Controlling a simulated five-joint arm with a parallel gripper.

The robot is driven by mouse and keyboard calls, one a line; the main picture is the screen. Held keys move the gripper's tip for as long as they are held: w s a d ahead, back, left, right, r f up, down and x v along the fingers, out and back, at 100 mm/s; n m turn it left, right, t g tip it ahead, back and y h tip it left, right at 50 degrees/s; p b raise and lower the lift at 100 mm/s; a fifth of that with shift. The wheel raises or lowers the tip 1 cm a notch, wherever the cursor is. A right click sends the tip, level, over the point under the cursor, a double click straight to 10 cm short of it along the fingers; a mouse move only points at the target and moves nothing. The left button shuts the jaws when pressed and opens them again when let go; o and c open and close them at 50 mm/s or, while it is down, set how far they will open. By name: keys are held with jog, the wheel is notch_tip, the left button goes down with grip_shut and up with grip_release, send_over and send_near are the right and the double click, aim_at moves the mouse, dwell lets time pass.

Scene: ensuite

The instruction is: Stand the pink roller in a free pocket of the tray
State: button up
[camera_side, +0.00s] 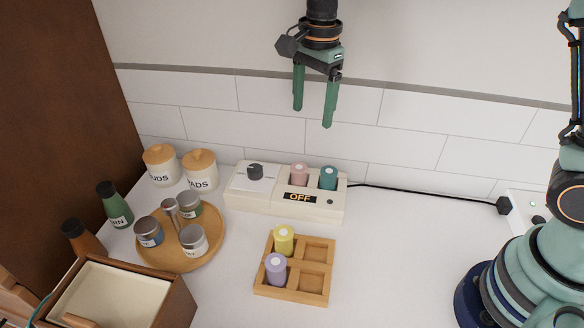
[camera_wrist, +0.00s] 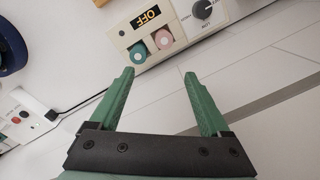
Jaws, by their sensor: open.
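The pink roller (camera_side: 299,174) stands upright in the cream heater box (camera_side: 250,203), beside the teal roller (camera_side: 328,178). In the wrist view the pink roller (camera_wrist: 163,40) and teal roller (camera_wrist: 138,51) show end-on. The wooden tray (camera_side: 295,294) lies in front of the box and has four pockets. The yellow roller (camera_side: 283,241) and purple roller (camera_side: 276,269) stand in its two left pockets; the two right pockets are empty. My gripper (camera_side: 312,117) is open and empty, high above the heater box, apart from the rollers.
A round wooden board (camera_side: 165,256) with several jars stands left of the tray. Two lidded canisters (camera_side: 200,171), bottles (camera_side: 113,206) and a wooden box (camera_side: 120,300) are further left. A black cord (camera_side: 430,196) runs right to an outlet. The counter right of the tray is clear.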

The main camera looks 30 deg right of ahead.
aim_at(299, 167)
jog(key=f, duration=0.4)
jog(key=w+a+f+m, duration=0.1)
jog(key=f, duration=0.4)
jog(key=a+f+m, duration=0.1)
jog(key=f, duration=0.4)
jog(key=shift+w+f+g, duration=0.15)
jog(key=shift+f+g, duration=0.05)
jog(key=shift+g, duration=0.1)
grip_shut()
